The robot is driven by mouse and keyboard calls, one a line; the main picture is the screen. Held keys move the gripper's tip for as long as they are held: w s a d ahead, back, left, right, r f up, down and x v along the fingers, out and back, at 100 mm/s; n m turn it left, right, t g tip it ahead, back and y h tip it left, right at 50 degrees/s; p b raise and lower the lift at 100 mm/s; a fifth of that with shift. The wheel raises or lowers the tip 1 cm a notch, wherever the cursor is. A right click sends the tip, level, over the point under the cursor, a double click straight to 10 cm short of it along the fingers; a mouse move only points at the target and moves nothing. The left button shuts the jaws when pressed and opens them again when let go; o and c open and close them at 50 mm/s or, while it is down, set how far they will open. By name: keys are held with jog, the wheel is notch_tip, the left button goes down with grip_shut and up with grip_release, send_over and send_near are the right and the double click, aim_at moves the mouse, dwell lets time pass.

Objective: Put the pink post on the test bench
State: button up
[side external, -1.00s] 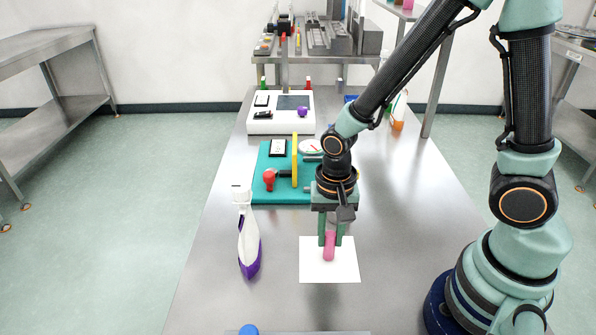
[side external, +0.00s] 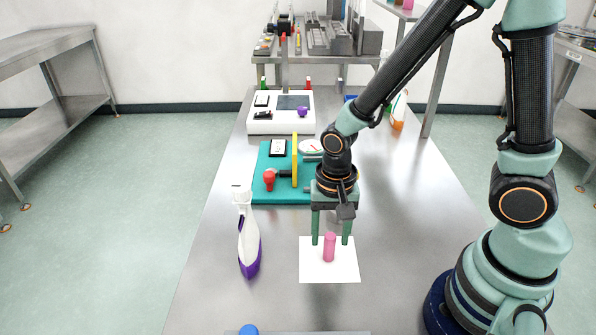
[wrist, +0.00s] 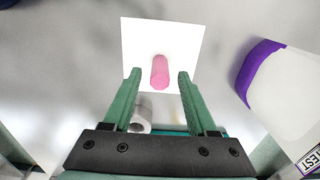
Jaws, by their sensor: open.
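The pink post (side external: 329,248) stands upright on a white square sheet (side external: 312,272) on the metal table. In the wrist view the post (wrist: 159,73) shows over the sheet (wrist: 190,35). My gripper (side external: 331,241) is open, with one finger on each side of the post and a visible gap on both sides. In the wrist view the fingertips (wrist: 159,74) are spread beside the post. I cannot tell for certain which surface is the test bench.
A white and purple bottle (side external: 248,240) stands left of the sheet. Behind are a teal board (side external: 263,160) with a red knob (side external: 269,180), and a white device (side external: 265,126). A grey cylinder (wrist: 144,112) shows between my fingers. Bare table lies right of the sheet.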

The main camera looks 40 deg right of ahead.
aim_at(330, 236)
jog(key=d+r+n+t, duration=0.2)
jog(key=d+r+n, duration=0.1)
jog(key=r, duration=0.7)
jog(key=d+r+n+t, duration=0.3)
jog(key=r+n, duration=0.3)
jog(key=r, duration=0.4)
jog(key=shift+d+r+t, duration=0.25)
jog(key=shift+d+t, duration=0.05)
jog(key=shift+d, duration=0.25)
